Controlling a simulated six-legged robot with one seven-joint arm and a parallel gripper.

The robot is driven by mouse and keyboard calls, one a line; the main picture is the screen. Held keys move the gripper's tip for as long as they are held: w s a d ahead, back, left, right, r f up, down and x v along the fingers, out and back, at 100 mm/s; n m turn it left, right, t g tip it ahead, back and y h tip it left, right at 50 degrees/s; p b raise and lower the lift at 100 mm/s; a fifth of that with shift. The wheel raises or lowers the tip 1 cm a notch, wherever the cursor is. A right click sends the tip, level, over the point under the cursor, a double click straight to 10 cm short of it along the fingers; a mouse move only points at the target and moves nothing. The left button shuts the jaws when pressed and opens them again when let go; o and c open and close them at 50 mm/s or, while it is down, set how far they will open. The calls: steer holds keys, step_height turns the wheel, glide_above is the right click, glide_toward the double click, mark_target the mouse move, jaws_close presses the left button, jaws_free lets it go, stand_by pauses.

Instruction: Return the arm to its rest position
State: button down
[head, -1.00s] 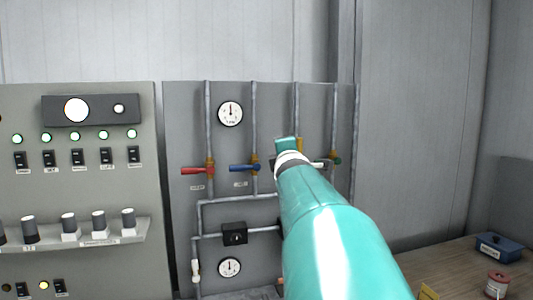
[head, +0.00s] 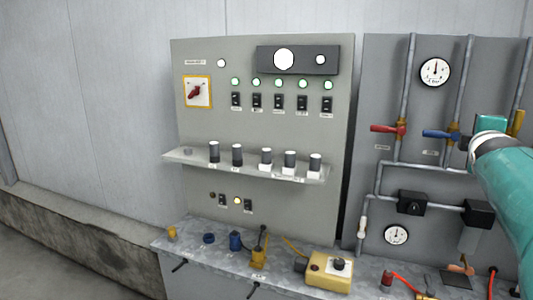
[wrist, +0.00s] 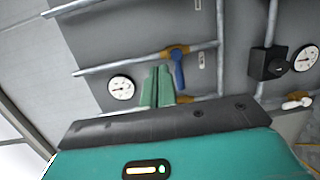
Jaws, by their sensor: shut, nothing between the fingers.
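My teal arm (head: 508,175) reaches in from the right edge of the head view toward the pipe panel (head: 385,65). Its far end is in front of the panel, right of the blue valve handle (head: 438,134). In the wrist view my gripper (wrist: 157,72) shows two green fingers pressed together with nothing between them. The blue handle (wrist: 178,72) is just right of the fingertips there. I cannot tell whether they touch it. The fingertips are not clear in the head view.
A red valve handle (head: 384,128) and gauge (head: 435,71) are on the panel. Left stands a grey control panel (head: 200,135) with a shelf of knobs (head: 178,158). Below, a metal bench (head: 205,268) holds a yellow box (head: 330,272), cables and small parts.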

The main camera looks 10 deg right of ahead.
steer(key=s+a+f+m+g+y, duration=0.2)
steer(key=a+f+m+y, duration=0.15)
steer(key=a+f, duration=0.65)
steer(key=s+a+f+m+g+y, duration=0.15)
steer(key=a+f+y, duration=0.35)
steer(key=a, duration=0.9)
steer(key=s+a+f+m+g+y, duration=0.2)
steer(key=s+a+f+m+g, duration=0.2)
steer(key=s+a+f, duration=0.9)
steer(key=shift+s+a+f+m+y, duration=0.4)
steer(key=shift+a+m, duration=0.2)
steer(key=shift+a, duration=0.15)
